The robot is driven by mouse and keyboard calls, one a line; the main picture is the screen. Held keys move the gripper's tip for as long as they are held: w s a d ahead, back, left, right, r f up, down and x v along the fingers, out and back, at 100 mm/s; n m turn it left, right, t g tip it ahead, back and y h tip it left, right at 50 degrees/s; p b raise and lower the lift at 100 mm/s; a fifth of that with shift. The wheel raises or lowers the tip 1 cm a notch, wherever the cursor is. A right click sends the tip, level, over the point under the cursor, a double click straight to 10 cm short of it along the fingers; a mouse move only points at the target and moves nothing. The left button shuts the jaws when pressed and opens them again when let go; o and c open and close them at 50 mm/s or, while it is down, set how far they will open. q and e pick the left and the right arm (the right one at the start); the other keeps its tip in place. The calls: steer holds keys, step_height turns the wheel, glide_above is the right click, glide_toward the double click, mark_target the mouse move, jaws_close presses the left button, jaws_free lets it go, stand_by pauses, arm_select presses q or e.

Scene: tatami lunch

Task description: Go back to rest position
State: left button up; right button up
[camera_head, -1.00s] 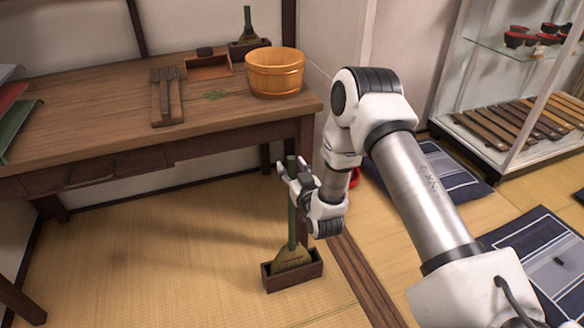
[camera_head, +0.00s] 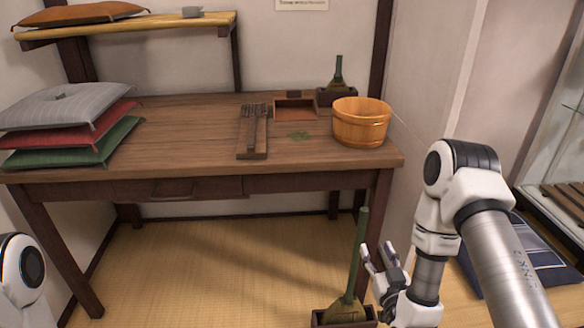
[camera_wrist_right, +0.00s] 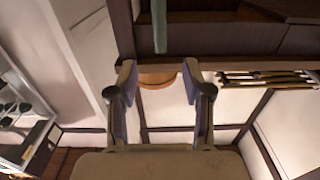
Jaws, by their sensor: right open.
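My right gripper (camera_head: 379,252) is open and empty, low in front of the table's right end in the head view. A broom with a green handle (camera_head: 359,240) stands upright in a dark wooden holder (camera_head: 369,317), just left of this gripper. In the right wrist view, the open fingers (camera_wrist_right: 158,80) have nothing between them, and the green handle (camera_wrist_right: 159,25) shows beyond them near the top. Part of my left arm shows at the lower left of the head view. My left gripper is out of view.
A shelf (camera_head: 130,29) hangs above. Blue cushions (camera_head: 530,250) lie right.

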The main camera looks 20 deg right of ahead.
steer(key=s+a+f+n+g+y, duration=0.2)
steer(key=s+a+f+g, duration=0.25)
steer(key=f, duration=0.25)
steer(key=s+a+f+n+g+y, duration=0.1)
steer(key=s+a+f+g+y, duration=0.15)
steer(key=a+f, duration=0.4)
steer(key=s+f+g, duration=0.4)
steer(key=s+g, duration=0.1)
steer(key=s, duration=0.4)
steer(key=s+f+g, duration=0.4)
steer(key=s+g, duration=0.1)
steer(key=s, duration=0.3)
step_height(320, 180, up, 28)
steer(key=s+p, duration=0.1)
steer(key=p, duration=2.7)
steer(key=shift+s+a+m+g, duration=0.2)
steer(key=shift+s+m+g, duration=0.1)
steer(key=shift+m, duration=0.1)
